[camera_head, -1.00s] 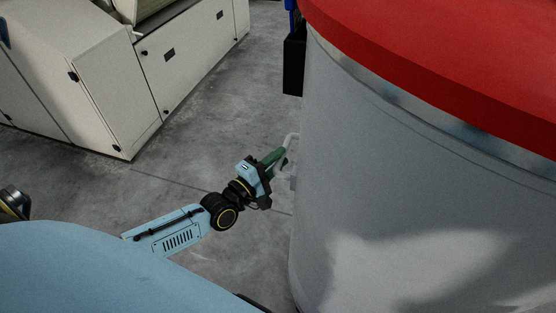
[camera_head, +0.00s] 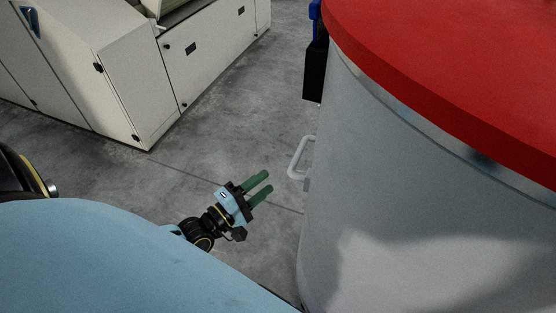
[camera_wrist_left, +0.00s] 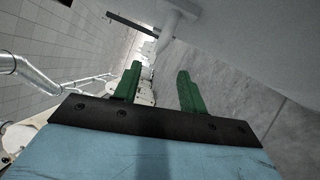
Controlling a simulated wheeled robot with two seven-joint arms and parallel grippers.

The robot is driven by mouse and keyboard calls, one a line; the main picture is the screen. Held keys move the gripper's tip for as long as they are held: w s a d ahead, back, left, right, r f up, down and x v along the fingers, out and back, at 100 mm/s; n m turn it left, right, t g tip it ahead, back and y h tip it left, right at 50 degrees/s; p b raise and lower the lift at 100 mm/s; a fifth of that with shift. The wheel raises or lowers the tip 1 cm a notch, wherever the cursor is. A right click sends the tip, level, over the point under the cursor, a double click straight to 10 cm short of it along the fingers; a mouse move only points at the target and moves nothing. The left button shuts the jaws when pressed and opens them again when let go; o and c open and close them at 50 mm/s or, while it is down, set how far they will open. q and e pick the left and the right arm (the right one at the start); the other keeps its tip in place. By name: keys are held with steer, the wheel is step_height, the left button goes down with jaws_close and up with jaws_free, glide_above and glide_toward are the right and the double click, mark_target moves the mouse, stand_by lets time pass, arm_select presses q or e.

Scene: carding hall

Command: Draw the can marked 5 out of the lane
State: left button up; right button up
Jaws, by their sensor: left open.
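A large pale grey can (camera_head: 400,190) with a broad red rim (camera_head: 430,75) fills the right of the head view. No number shows on the part I see. A white loop handle (camera_head: 299,160) stands out from its left side. My left gripper (camera_head: 269,181), with green fingers, is open and empty, apart from the handle, to its lower left. In the left wrist view, the open fingers (camera_wrist_left: 159,70) point toward a pale bar (camera_wrist_left: 168,34), which looks like the handle, beside the can's wall (camera_wrist_left: 255,45). My right gripper is not in view.
A cream machine cabinet (camera_head: 150,85) stands at the upper left. A black box-like part with blue above it (camera_head: 315,70) stands just behind the can's left edge. Bare grey concrete floor (camera_head: 230,115) lies between cabinet and can.

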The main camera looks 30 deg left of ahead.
arm_select(q)
steer(key=shift+v, duration=1.35)
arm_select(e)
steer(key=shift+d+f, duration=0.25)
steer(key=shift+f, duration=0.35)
